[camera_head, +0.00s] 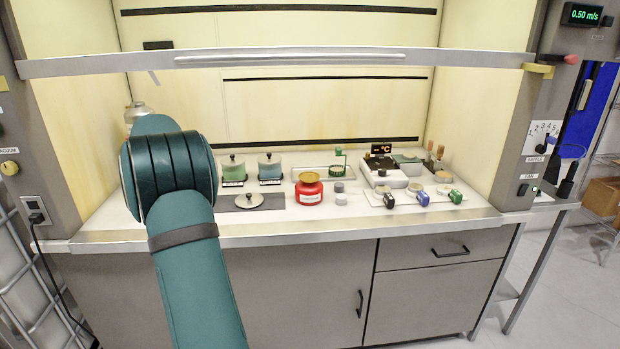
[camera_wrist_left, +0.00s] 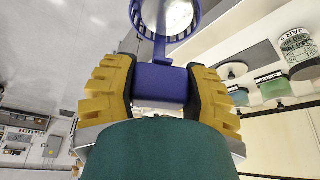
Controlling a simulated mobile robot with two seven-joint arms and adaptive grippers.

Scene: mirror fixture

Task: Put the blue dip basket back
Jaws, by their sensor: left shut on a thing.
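A blue dip basket (camera_wrist_left: 160,82) shows in the left wrist view. Its blue handle is between the yellow fingers of my left gripper (camera_wrist_left: 162,85), which is shut on it. A blue ring with a pale, round mesh-like inside is at the handle's far end, partly cut off by the top of the view. In the head view my teal left arm hides this gripper and the basket. A red labelled jar (camera_head: 309,189) stands open on the hood bench. My right gripper is not in view.
Two lidded jars (camera_head: 233,171) (camera_head: 270,168) stand at the back. A lid (camera_head: 249,201) lies on a dark mat. A hotplate (camera_head: 383,174) and several small colour-tagged items (camera_head: 422,198) are at right. The raised sash bar (camera_head: 290,58) crosses above the bench.

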